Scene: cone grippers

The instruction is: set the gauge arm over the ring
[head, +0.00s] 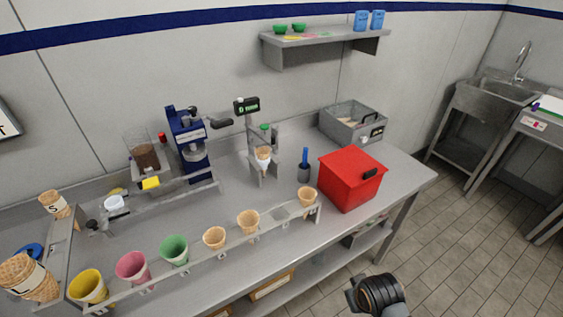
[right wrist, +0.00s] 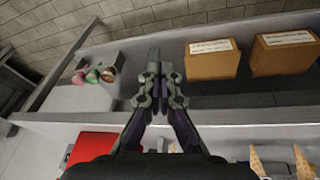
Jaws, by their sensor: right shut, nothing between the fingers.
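A gauge stand (head: 257,176) stands on the counter near the back wall, with a small dark display (head: 246,105) on a post. A cone with a white wrap (head: 263,157) sits upright in the stand, below a small green piece (head: 265,127). The gauge arm and ring are too small to tell apart there. My right wrist shows at the bottom of the head view, in front of the counter and well away from the stand. In the right wrist view my right gripper (right wrist: 155,85) is shut and empty, in front of a lower shelf. My left gripper is out of view.
A red box (head: 350,181) stands right of the gauge stand, near a blue-handled tool in a grey cup (head: 304,172). A rack (head: 200,255) with several cones runs along the front. Cardboard boxes (right wrist: 212,61) sit on the lower shelf. The floor at right is clear.

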